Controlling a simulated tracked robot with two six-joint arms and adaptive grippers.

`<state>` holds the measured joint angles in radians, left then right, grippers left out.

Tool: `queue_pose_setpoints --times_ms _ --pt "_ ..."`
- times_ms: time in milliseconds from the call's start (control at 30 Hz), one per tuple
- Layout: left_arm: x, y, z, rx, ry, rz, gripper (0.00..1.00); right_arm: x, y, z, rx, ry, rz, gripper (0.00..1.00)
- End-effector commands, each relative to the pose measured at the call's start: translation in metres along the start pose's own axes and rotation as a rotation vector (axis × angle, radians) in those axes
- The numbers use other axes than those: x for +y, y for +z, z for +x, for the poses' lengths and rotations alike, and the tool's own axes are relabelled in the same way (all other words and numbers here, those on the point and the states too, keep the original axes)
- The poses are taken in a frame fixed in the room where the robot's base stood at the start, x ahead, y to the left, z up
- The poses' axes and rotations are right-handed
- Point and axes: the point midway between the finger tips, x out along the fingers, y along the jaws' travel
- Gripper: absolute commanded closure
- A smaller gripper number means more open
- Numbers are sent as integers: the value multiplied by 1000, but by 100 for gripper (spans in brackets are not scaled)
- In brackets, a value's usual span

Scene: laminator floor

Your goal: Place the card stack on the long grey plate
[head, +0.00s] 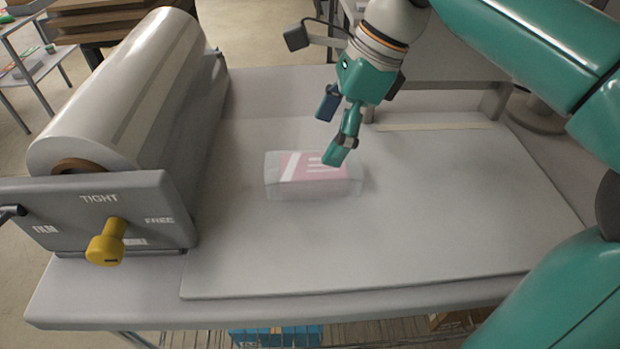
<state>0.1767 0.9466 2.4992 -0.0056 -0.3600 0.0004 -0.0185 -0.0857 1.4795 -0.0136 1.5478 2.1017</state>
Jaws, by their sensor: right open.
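The card stack (290,178) is a low block with a red and white printed top and whitish sides. It lies flat on the large grey plate (400,240) that covers most of the table top. My right gripper (333,135) is open and empty, its fingers pointing down. In the picture its fingertips are at the far right part of the stack, one finger overlapping the stack's corner. I cannot tell whether it touches the stack. My left gripper is not in view.
A film roll (130,95) in a grey frame stands at the left, with a yellow knob (106,242) and lettering on its front panel (90,215). A pale strip (436,126) lies at the plate's far edge. The plate's front and right are clear.

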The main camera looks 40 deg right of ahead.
Motion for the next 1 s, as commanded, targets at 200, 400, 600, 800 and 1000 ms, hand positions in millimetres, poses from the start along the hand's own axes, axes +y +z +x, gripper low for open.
queue_pose_setpoints --times_ms 200,400,600,800,1000 --pt "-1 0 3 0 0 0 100 0 0 16 0 -1 1 8" --pt "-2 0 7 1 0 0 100 2 -2 38 2 2 1 8" --pt "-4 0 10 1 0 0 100 2 -2 63 1 0 2 8" --pt "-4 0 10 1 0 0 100 2 -2 67 0 -2 2 8" --pt "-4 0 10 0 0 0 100 2 -2 67 0 -2 2 8"
